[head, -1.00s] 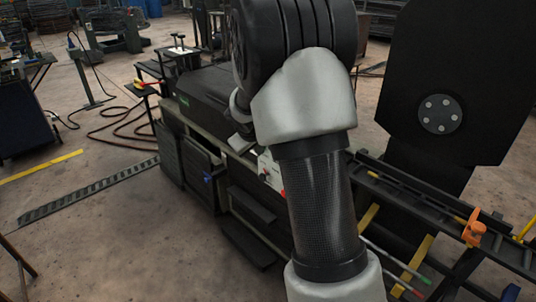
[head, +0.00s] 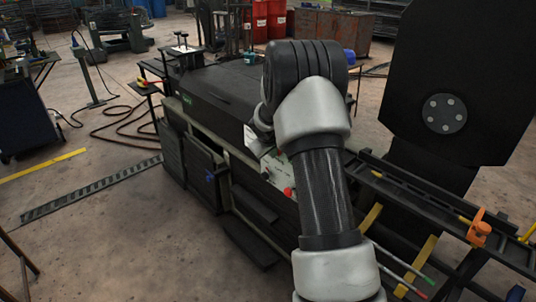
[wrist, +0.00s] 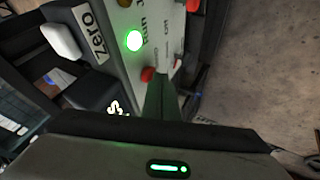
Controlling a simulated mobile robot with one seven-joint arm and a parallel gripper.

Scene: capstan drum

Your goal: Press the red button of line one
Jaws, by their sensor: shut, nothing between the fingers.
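A pale control panel (wrist: 128,45) fills the upper middle of the wrist view, turned on its side. It carries a lit green button (wrist: 134,41) near the word "Run". A red button (wrist: 148,74) is low on the panel, and another red button (wrist: 192,5) is at the top right. I cannot read which one belongs to line one. My gripper (wrist: 161,84) is shut and empty, its fingers close beside the lower red button; contact cannot be told. In the head view a red button (head: 288,191) shows on the machine's front, just left of my arm.
A white block (wrist: 61,41) sits beside the "Zero" label. The long dark machine (head: 225,85) stands in the middle of the head view. Rails with an orange clamp (head: 479,229) are at right. Open floor (head: 110,235) lies at left.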

